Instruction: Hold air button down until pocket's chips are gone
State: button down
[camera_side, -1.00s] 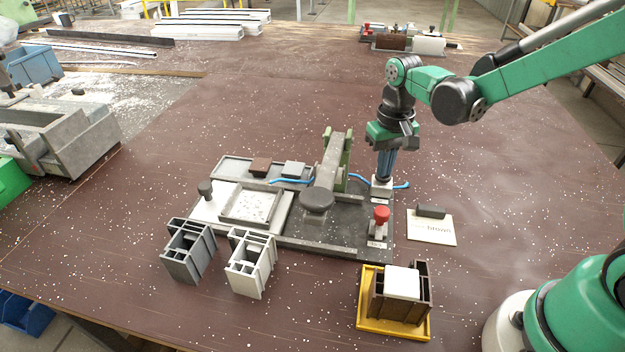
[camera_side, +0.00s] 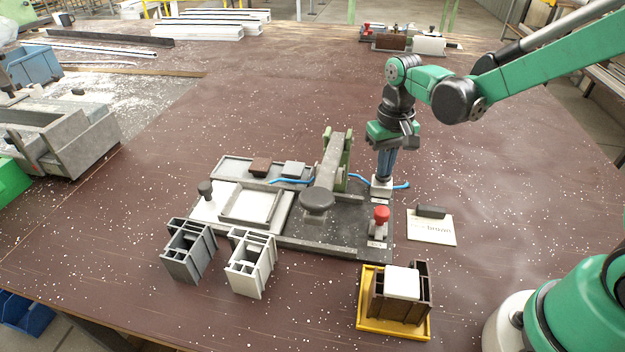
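The clamp fixture (camera_side: 330,240) stands mid-table. Its square pocket (camera_side: 252,206), on the left, has a plain white floor with no chips that I can make out. My gripper (camera_side: 383,180) points straight down at the fixture's back right corner, its blue fingers together. Its tip is on top of the small pale air button block (camera_side: 381,189), where a blue hose runs; the button itself is hidden under the tip. The clamp arm (camera_side: 328,175) with its round dark pad (camera_side: 317,201) lies just right of the pocket.
A red knob (camera_side: 381,216) stands in front of my gripper. A dark profile (camera_side: 188,250), a white profile (camera_side: 251,262) and a brown one in a yellow tray (camera_side: 364,318) stand along the front. A labelled card (camera_side: 431,230) lies right. Chips dot the table.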

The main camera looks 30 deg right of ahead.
jog(key=shift+r, duration=3)
jog(key=shift+s+a+r, duration=0.1)
jog(key=shift+s+r, duration=0.1)
jog(key=s+a+r+n+t, duration=0.2)
jog(key=s+a+n+t, duration=0.1)
jog(key=s+t, duration=0.4)
jog(key=shift+s+r, duration=0.2)
jog(key=shift+r, duration=0.05)
